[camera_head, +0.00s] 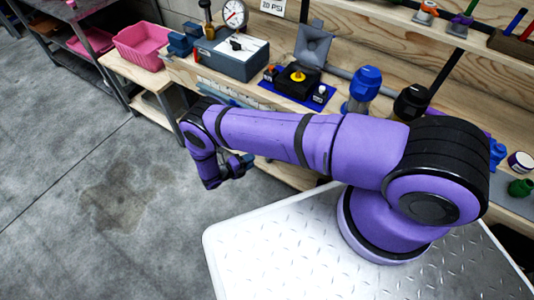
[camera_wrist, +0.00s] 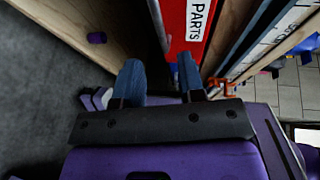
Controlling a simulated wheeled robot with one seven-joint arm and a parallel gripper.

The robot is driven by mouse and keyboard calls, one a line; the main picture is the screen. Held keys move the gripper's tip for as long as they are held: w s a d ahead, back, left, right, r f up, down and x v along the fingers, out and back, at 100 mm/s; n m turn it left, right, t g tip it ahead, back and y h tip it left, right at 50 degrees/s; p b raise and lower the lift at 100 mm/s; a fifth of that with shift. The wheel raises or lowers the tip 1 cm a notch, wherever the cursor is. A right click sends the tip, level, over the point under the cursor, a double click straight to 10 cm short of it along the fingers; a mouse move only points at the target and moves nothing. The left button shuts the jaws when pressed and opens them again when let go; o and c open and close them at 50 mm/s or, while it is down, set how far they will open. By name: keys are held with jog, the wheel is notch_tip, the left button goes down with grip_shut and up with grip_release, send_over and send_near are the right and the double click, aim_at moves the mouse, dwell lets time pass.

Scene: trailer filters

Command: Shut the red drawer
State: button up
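The red drawer (camera_wrist: 179,41) shows in the wrist view at the top centre, as a red face with a white label reading PARTS. I cannot tell from this angle how far it stands out. It is not visible in the head view. My gripper (camera_wrist: 159,66) has two blue fingers spread apart with nothing seen between them. Its right fingertip is close to the lower end of the red face; whether they touch is unclear. In the head view my gripper (camera_head: 240,166) is low in front of the workbench, partly hidden by my arm.
The workbench (camera_head: 178,68) carries a grey box (camera_head: 230,55), a black device with a yellow knob (camera_head: 297,77) and a blue-capped item (camera_head: 364,88). Pink bins (camera_head: 143,44) stand at the left. Wooden panels (camera_wrist: 112,22) flank my gripper. The concrete floor (camera_head: 80,150) is clear.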

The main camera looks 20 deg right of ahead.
jog(key=x, duration=0.9)
jog(key=shift+d, duration=0.1)
grip_shut()
